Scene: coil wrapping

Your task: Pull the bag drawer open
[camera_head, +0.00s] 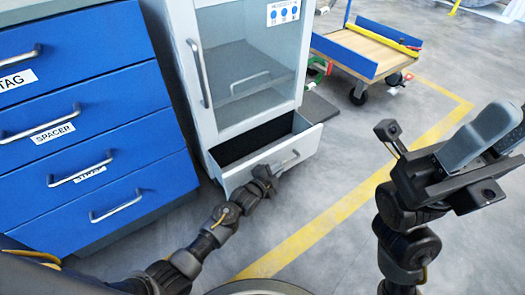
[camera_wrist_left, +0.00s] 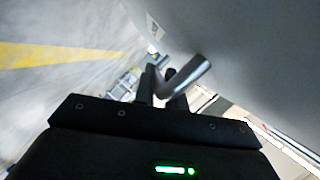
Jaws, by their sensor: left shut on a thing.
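The bag drawer (camera_head: 234,178) is the low white drawer under a glass-doored grey cabinet (camera_head: 240,70) in the head view. It stands partly pulled out, and its dark inside shows. My left gripper (camera_head: 266,178) is at the drawer front, shut on the drawer's metal handle (camera_head: 289,159). In the left wrist view the handle (camera_wrist_left: 186,78) runs between the fingers of my left gripper (camera_wrist_left: 163,88), close to the pale drawer front (camera_wrist_left: 250,60). My right gripper (camera_head: 490,135) is raised at the right, apart from the cabinet; its finger gap is unclear.
A blue drawer unit (camera_head: 75,110) with labelled drawers and metal handles stands at the left. A blue-and-wood cart (camera_head: 360,50) is at the back right. A yellow floor line (camera_head: 330,220) crosses the grey floor, which is open in front of the drawer.

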